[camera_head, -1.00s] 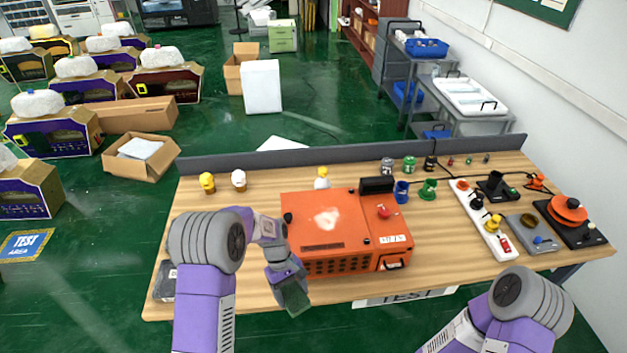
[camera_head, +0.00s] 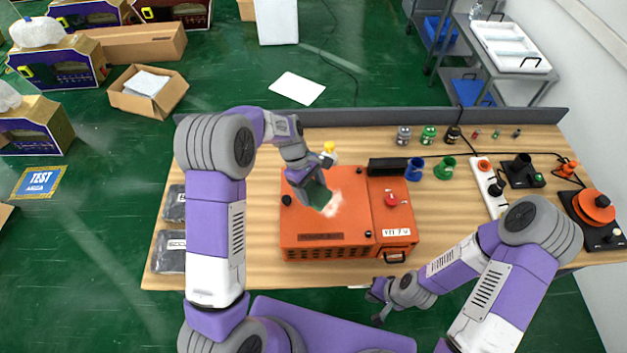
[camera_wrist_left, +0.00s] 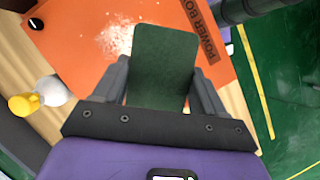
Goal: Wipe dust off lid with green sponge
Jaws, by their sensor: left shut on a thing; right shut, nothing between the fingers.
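The orange power box (camera_head: 330,225) stands on the wooden table, and its flat lid faces up. A white dust patch (camera_head: 333,203) lies on the lid; it also shows in the left wrist view (camera_wrist_left: 116,38). My left gripper (camera_head: 310,188) is shut on the green sponge (camera_head: 318,196), which is above the lid beside the dust patch. In the left wrist view the sponge (camera_wrist_left: 163,65) sticks out between both fingers and covers part of the lid; whether it touches the lid I cannot tell. My right gripper (camera_head: 378,300) is shut and empty, low in front of the table's front edge.
A yellow-topped white bulb (camera_head: 329,148) stands behind the box, close to my left wrist. Grey pads (camera_head: 172,252) lie at the table's left.

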